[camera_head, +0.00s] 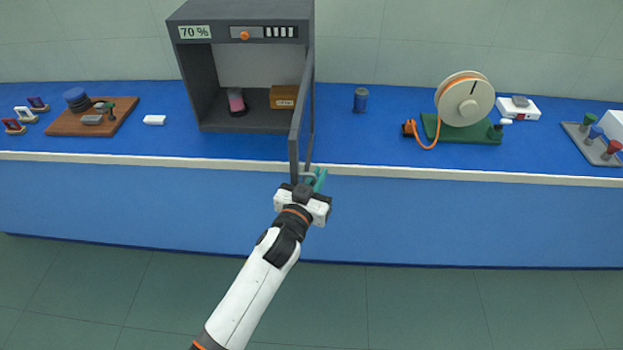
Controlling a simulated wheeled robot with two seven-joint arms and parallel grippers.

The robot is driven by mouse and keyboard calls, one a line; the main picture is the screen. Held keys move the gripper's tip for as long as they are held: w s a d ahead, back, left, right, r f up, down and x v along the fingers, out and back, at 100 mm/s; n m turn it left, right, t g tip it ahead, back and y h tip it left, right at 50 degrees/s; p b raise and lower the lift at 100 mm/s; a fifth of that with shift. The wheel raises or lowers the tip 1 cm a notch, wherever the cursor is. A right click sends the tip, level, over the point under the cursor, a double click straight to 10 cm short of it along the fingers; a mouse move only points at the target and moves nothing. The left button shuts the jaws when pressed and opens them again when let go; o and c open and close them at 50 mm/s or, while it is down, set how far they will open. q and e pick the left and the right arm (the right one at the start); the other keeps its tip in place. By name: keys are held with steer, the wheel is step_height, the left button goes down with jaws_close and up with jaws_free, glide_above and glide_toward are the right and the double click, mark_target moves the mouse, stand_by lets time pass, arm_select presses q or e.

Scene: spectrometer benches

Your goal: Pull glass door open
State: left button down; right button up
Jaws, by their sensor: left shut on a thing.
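The grey cabinet (187,68) stands on the blue bench, with a "70 %" display and an orange knob on its top panel. Its glass door (302,115) is hinged at the right side and stands open, swung out toward me past the bench's front edge. Inside the cabinet are a dark jar with pink contents (236,102) and a small orange-brown box (284,97). My left gripper (309,180) is at the door's free edge, shut on the door handle, which its fingers mostly hide. My right gripper is not in view.
The blue bench (370,148) runs across the view. Further right is a spool on a green base (465,101). Left of the cabinet are a white block (154,120) and a wooden board (70,124). The floor in front is clear.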

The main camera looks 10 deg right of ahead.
arm_select(q)
steer(key=shift+w+r, duration=0.1)
steer(key=shift+r, duration=0.15)
steer(key=c, duration=1.9)
jaws_free()
steer(key=shift+o, duration=0.5)
steer(key=shift+w+f, duration=0.15)
steer(key=shift+f, duration=0.05)
steer(key=b+v, duration=0.2)
steer(key=v, duration=1)
